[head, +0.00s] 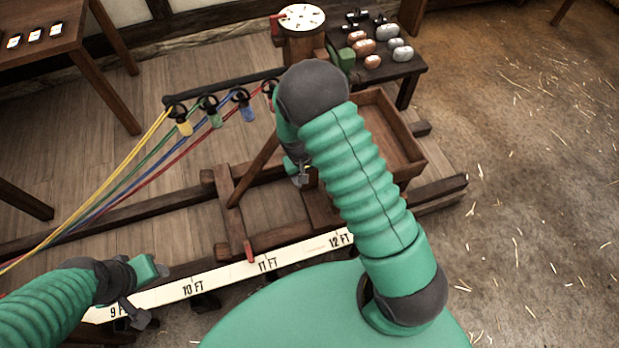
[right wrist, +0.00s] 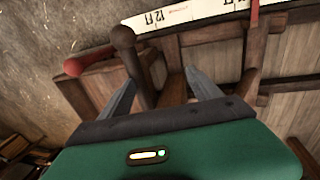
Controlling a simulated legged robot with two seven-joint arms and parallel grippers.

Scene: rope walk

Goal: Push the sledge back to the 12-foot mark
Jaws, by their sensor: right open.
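The sledge (head: 232,219) is a dark wooden frame on two rails, carrying a tray and a post with a white dial. Its red pointer (head: 249,251) stands just short of the 11 FT mark on the white scale (head: 205,284); it also shows in the right wrist view (right wrist: 255,14). My right gripper (head: 299,174) is over the sledge, partly hidden by my arm. In the right wrist view its fingers (right wrist: 161,80) are apart, with a dark ball-topped handle (right wrist: 123,38) between them; contact is unclear. My left gripper (head: 140,314) is low over the scale's 9 FT end.
Yellow, green, blue and red strands run left from hooks (head: 209,102) on the sledge's bar. A small dark table (head: 408,68) with weights stands behind right. Another table (head: 42,50) with cards is at upper left. The straw-strewn floor at right is clear.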

